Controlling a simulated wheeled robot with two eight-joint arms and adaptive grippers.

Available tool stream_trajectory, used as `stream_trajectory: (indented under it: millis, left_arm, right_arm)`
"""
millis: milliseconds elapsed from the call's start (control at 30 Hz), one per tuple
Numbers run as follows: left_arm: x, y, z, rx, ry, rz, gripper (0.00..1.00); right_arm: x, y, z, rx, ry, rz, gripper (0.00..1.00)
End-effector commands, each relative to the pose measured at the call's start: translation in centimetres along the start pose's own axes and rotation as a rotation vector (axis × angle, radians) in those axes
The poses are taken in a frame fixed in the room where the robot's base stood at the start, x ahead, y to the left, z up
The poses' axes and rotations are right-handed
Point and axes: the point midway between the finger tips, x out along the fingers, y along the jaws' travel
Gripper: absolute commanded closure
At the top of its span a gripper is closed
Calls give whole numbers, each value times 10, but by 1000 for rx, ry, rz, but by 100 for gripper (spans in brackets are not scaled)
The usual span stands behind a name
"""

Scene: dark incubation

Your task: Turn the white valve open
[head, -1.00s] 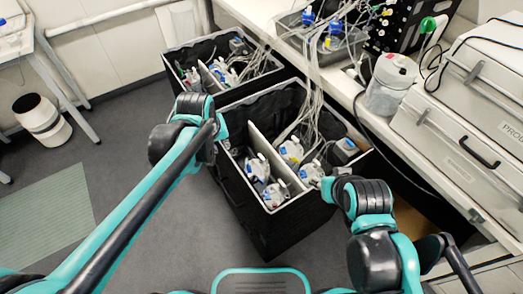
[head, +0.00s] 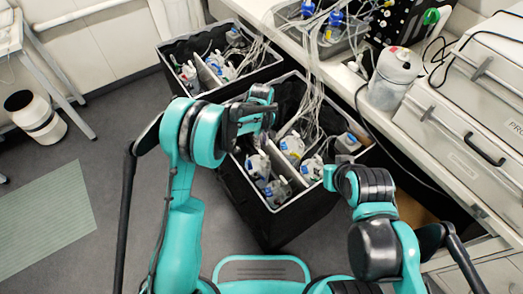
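I cannot make out a white valve for certain. Two black crates hold white-and-clear bottles with blue or yellow caps and pale tubes: the near crate (head: 290,222) and the far crate (head: 167,58). My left gripper (head: 257,113) is dark and partly hidden by its own teal arm links. It appears over the left back part of the near crate, and its fingers are too unclear to show whether they are open or shut. My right arm comes in at the near crate's right side, with its joints showing. I cannot pick out the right gripper.
A white bench on the right holds a capped white container (head: 393,80), grey cases (head: 470,125) and a black panel (head: 405,22) with a green fitting (head: 431,16). Pale tubes run from the bench into the crates. A bin (head: 38,120) stands left. The floor at left is largely clear.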

Motion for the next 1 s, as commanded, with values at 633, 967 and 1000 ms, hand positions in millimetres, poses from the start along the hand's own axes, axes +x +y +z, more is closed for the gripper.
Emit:
stream_trajectory:
  millis: [633, 967, 1000]
  left_arm:
    - [63, 0, 0, 1, 1, 1, 80]
    - [63, 0, 0, 0, 1, 1, 100]
    - [63, 0, 0, -2, 1, 1, 100]
  right_arm:
    - [20, 0, 15, 0, 0, 0, 64]
    - [20, 0, 15, 0, 0, 0, 64]
    - [20, 0, 15, 0, 0, 0, 64]
